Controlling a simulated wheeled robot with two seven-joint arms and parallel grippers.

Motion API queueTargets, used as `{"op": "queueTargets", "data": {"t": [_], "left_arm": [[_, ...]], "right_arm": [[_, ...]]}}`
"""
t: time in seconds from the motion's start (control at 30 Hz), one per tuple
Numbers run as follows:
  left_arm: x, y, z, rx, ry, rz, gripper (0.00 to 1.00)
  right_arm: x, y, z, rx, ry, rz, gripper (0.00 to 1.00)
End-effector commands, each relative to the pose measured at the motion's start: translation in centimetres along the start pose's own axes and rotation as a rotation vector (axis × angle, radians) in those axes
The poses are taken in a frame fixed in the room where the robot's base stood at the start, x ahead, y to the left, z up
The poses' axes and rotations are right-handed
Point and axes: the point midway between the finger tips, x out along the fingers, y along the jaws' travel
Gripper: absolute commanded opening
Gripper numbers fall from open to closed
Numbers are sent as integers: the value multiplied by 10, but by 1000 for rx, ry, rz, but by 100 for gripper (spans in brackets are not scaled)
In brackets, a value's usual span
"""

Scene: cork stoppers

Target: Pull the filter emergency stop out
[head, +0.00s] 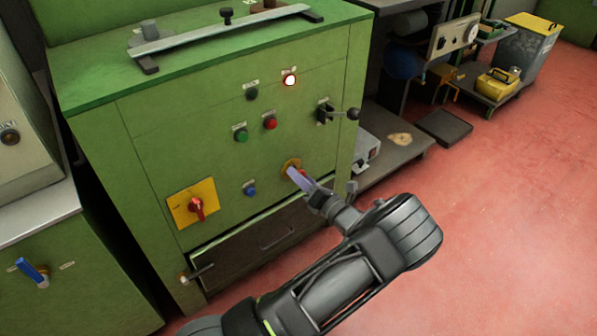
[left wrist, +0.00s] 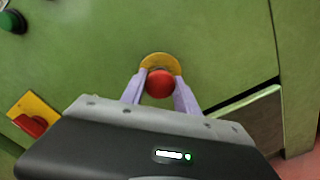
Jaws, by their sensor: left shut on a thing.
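The filter emergency stop is a red mushroom button on a round yellow plate on the front of the green cabinet. In the left wrist view the red button (left wrist: 160,84) sits between the two pale purple fingers of my left gripper (left wrist: 160,98), with the yellow plate (left wrist: 158,60) behind it. In the head view my left gripper (head: 302,180) is at the button, which it mostly hides; part of the yellow plate (head: 291,163) shows. The gripper is shut on the button. My right gripper is in neither view.
The green cabinet (head: 150,140) also carries a red rotary switch on a yellow plate (head: 195,204), a blue button (head: 250,189), green (head: 241,135) and red (head: 270,122) buttons, a lit lamp (head: 290,80) and a black lever (head: 338,113). A drawer (head: 265,243) lies below. Red floor (head: 490,220) is free at right.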

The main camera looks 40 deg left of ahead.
Motion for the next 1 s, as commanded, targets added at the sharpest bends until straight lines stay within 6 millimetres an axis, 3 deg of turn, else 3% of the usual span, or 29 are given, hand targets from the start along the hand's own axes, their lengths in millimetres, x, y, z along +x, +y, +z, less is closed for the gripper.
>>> {"op": "queueTargets", "data": {"t": [0.2, 0.23, 0.5, 0.8, 1.0], "left_arm": [[-4, -2, -2, 0, 2, -2, 0], [-4, -2, -2, 0, 2, -3, 37], [-3, -1, -1, 0, 1, -2, 59], [-5, -1, 0, 0, 1, -2, 59], [-24, 0, 1, 1, 0, -3, 59]], "right_arm": [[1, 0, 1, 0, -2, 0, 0], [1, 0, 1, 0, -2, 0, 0], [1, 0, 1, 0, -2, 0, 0], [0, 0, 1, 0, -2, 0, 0], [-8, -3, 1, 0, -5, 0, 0]]}}
